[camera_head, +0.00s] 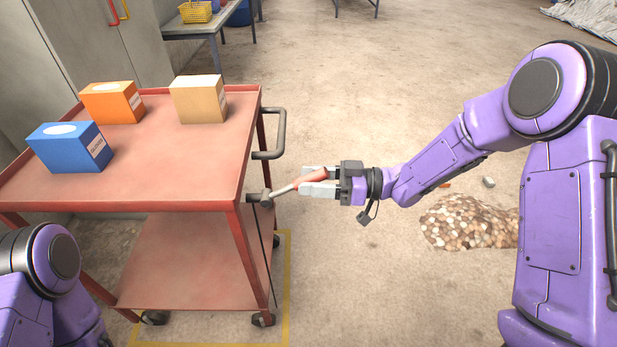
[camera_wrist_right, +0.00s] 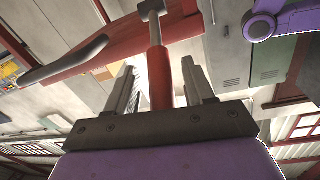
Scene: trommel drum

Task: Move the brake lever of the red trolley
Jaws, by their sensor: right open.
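The red trolley (camera_head: 190,160) stands at the left in the head view. Its brake lever (camera_head: 285,190) sticks out from a pivot at the trolley's right side and has a red grip. My right gripper (camera_head: 318,181) is open, with its two fingers on either side of the lever's red grip. In the right wrist view the red grip (camera_wrist_right: 160,75) runs between the fingers of the right gripper (camera_wrist_right: 158,85), with gaps showing beside it. My left arm shows at the lower left, but its gripper is out of view.
On the trolley top stand a blue box (camera_head: 70,147), an orange box (camera_head: 112,102) and a tan box (camera_head: 198,98). A dark push handle (camera_head: 280,135) juts from the trolley's right side. A gravel patch (camera_head: 468,222) lies on the floor at right.

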